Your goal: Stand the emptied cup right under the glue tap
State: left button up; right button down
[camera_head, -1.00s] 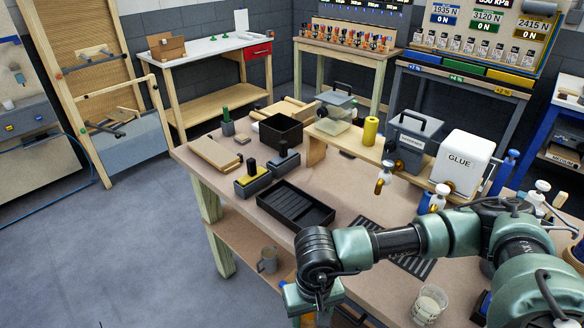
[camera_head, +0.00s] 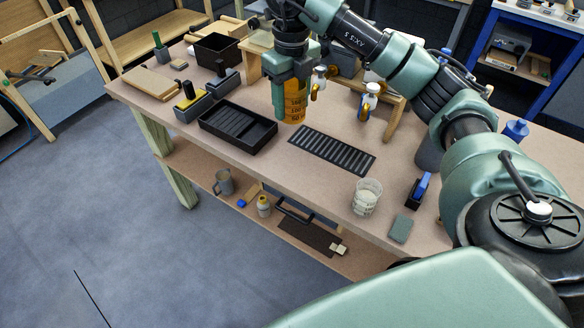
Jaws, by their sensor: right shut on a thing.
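My right gripper (camera_head: 291,82) points down and is shut on an amber cup (camera_head: 294,112) with dark graduation marks. The held cup is upright above the bench, left of the taps; whether it is empty I cannot tell. A tap with an amber spout (camera_head: 318,84) is just right of it. The glue tap (camera_head: 369,100), with a white knob, is further right, apart from the cup. Its glue tank is mostly hidden behind my right arm. A slatted dark grate (camera_head: 333,151) lies on the bench in front of the taps. My left gripper is not in view.
A clear cup with whitish contents (camera_head: 366,197) stands near the bench's front edge, beside a grey-green pad (camera_head: 401,229). A black ribbed tray (camera_head: 238,127) lies left of the grate. Bare bench top lies between grate and clear cup.

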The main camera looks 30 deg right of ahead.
jog(key=shift+w+r+m, duration=0.1)
jog(key=shift+r+m, duration=0.15)
jog(key=shift+m, duration=0.15)
jog(key=shift+f, duration=0.15)
send_over(292, 168)
notch_tip(292, 168, down, 7)
notch_tip(292, 168, down, 7)
jog(key=shift+a+f+p, duration=0.1)
jog(key=shift+f+p, duration=0.1)
jog(key=shift+p, duration=0.25)
notch_tip(292, 168, down, 5)
jog(key=shift+r+p, duration=0.2)
jog(key=shift+p, duration=0.4)
jog(key=shift+f, duration=0.2)
jog(key=c, duration=0.6)
grip_release()
